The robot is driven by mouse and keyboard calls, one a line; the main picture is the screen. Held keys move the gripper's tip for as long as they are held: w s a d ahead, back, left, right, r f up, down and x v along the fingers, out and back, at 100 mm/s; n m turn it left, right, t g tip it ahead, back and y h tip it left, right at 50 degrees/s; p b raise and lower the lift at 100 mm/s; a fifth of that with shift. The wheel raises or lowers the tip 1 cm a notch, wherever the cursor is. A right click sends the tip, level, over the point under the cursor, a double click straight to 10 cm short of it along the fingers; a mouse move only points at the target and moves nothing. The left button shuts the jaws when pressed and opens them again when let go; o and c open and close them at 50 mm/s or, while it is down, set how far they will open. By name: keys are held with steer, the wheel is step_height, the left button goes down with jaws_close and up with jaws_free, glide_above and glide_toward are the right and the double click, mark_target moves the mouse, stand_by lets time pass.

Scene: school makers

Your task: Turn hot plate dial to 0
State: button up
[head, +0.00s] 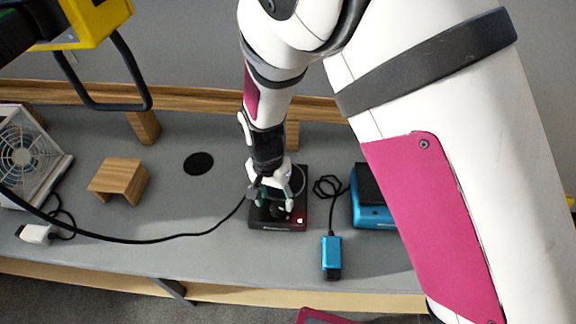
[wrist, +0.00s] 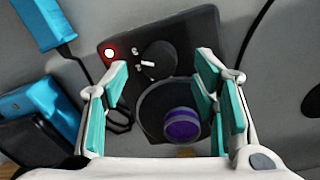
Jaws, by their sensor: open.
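The black hot plate (head: 262,222) stands on the grey bench and shows close up in the wrist view (wrist: 133,45). Its red light (wrist: 109,53) is lit. Its black round dial (wrist: 160,60) has a white pointer mark, with small white marks beside it; the setting is too small to read. My gripper (head: 277,204) is over the hot plate, pointing down. In the wrist view its teal-padded fingers (wrist: 162,68) are wide apart, with the dial between the tips and a visible gap on both sides. The fingers partly hide the hot plate in the head view.
A purple round object (wrist: 182,125) sits on the hot plate's round top. A blue device (head: 372,213) and a blue corded box (head: 332,257) lie to the right. A wooden block (head: 119,180) and black disc (head: 199,163) lie left. A black cable crosses the bench.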

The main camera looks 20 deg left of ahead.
mark_target(276, 207)
steer(key=shift+d+f, duration=0.1)
steer(key=shift+f, duration=1.6)
steer(key=c, duration=1.2)
